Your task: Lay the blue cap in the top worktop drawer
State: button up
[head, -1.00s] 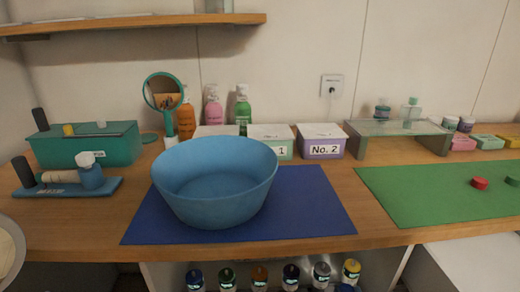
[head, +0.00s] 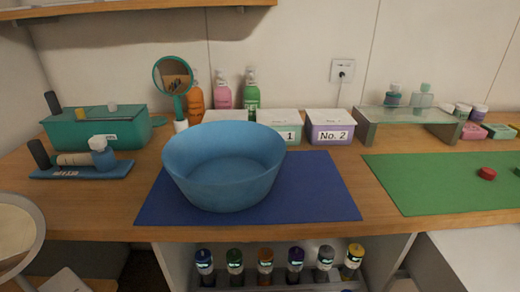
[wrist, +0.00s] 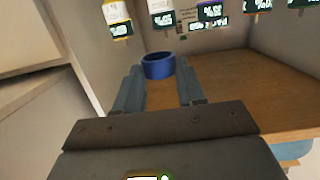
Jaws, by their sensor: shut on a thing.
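My gripper (wrist: 159,72) shows in the wrist view, its two grey fingers reaching away from the camera. It is shut on the blue cap (wrist: 158,67), a short, round, hollow piece held between the fingertips. The head view shows neither my gripper nor this cap. I cannot make out the top worktop drawer for certain in either view. A wooden surface (wrist: 235,95) lies behind and right of the fingers in the wrist view, and a pale panel (wrist: 40,110) is at the left.
Several labelled bottles (wrist: 160,14) line the top of the wrist view; in the head view, bottles (head: 265,265) stand under the worktop. A blue bowl (head: 225,170) stands on a blue mat (head: 325,195). The green mat (head: 440,180) is mostly clear, with a red cap (head: 487,174).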

jog(key=shift+s+d+f, duration=0.35)
jog(key=shift+s+f, duration=0.05)
jog(key=shift+f, duration=0.15)
jog(key=shift+d, duration=0.1)
dwell(0.4)
